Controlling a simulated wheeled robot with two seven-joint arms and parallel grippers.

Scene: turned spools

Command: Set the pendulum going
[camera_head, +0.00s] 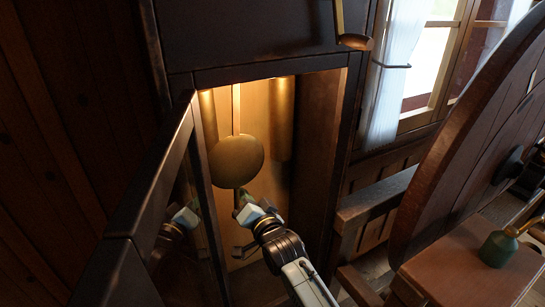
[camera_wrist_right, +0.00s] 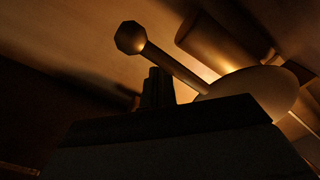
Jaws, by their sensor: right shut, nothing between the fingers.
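The pendulum's round brass bob (camera_head: 236,161) hangs on a thin rod (camera_head: 236,108) inside the open, lit clock case. In the right wrist view the bob (camera_wrist_right: 262,90) shows edge-on, with a short stem ending in a faceted knob (camera_wrist_right: 131,38). My right gripper (camera_head: 241,197) reaches into the case, just below the bob. Its fingers (camera_wrist_right: 158,85) are shut and empty, dark against the glow. I cannot tell whether they touch the bob or stem. My left gripper is not in view.
Brass cylinders hang behind the bob, one at right (camera_head: 283,118). The case's glazed door (camera_head: 155,190) stands open at left and reflects my right arm. A large wooden wheel (camera_head: 465,140) and a green oil can (camera_head: 497,249) on a wooden bench stand at right.

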